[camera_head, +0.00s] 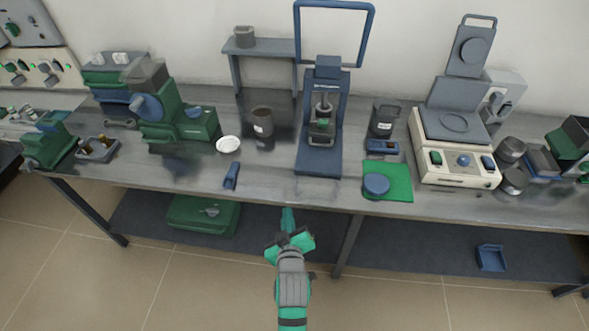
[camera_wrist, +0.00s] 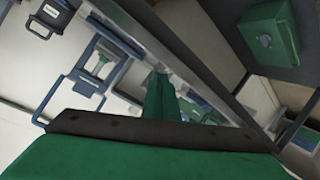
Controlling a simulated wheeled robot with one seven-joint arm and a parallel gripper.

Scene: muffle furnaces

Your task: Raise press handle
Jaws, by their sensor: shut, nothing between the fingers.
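The press (camera_head: 327,168) is a dark blue stand on the workbench, with a small green part in its middle. Its handle (camera_head: 369,38) is a large blue loop that stands up above the press head, in front of the wall. In the wrist view the press head (camera_wrist: 88,88) shows at the left, with the handle (camera_wrist: 50,98) beyond it. My gripper (camera_head: 287,217) is shut and empty. It is in front of the bench's front edge, below and left of the press, and touches neither press nor handle. In the wrist view its green fingers (camera_wrist: 160,97) are together.
Green machines (camera_head: 185,125) stand on the bench at left. A blue piece (camera_head: 231,176) and a white dish (camera_head: 228,144) lie left of the press. A green mat (camera_head: 400,185) and a cream device with raised lid (camera_head: 455,165) are at right. A green case (camera_head: 203,216) sits on the lower shelf.

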